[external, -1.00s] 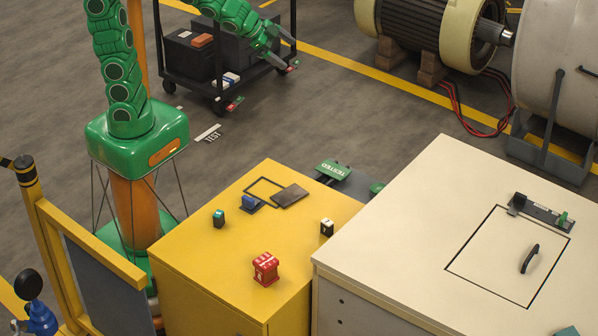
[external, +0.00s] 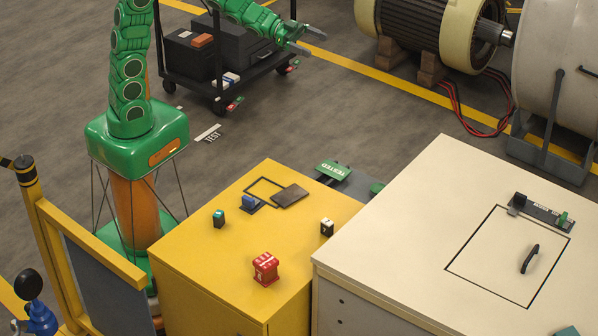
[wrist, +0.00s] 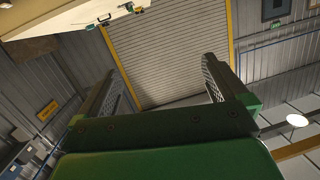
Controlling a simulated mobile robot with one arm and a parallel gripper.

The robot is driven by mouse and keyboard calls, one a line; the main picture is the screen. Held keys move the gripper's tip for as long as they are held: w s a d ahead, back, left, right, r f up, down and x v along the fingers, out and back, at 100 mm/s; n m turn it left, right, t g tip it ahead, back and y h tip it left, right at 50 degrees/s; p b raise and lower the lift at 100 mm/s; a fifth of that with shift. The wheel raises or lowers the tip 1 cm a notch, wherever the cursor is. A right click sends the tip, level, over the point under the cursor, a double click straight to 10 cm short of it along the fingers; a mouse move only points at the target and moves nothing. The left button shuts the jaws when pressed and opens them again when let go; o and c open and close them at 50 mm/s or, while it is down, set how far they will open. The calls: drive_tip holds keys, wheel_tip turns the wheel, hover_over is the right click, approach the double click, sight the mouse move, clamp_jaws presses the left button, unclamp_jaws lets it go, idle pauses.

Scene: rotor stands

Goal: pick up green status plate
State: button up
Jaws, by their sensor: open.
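A green plate lettered TESTED (external: 333,170) lies tilted on a dark holder behind the yellow cabinet, left of the cream cabinet. Another green piece (external: 377,188) shows beside it, partly hidden by the cream cabinet. My gripper (external: 309,42) is up near the black cart at the top of the external view, well away from the TESTED plate, with its jaws apart and empty. In the wrist view my gripper (wrist: 162,80) also shows two spread fingers with nothing between them. The plate cannot be made out in the wrist view.
The yellow cabinet (external: 190,250) carries a red block (external: 265,268), small dark blocks and a dark flat panel (external: 289,195). The cream cabinet (external: 420,230) has a handled hatch. A motor (external: 430,30) stands behind. Open floor lies between cart and cabinets.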

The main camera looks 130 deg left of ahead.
drive_tip(key=s+t+h, duration=0.2)
drive_tip(key=s, duration=0.1)
approach(333, 170)
drive_tip(key=shift+w+a+f, duration=0.1)
drive_tip(key=shift+w, duration=0.8)
drive_tip(key=shift+w+a+f, duration=0.1)
drive_tip(key=shift+w+f, duration=0.05)
drive_tip(key=shift+w, duration=0.75)
idle(0.3)
drive_tip(key=c, duration=1.1)
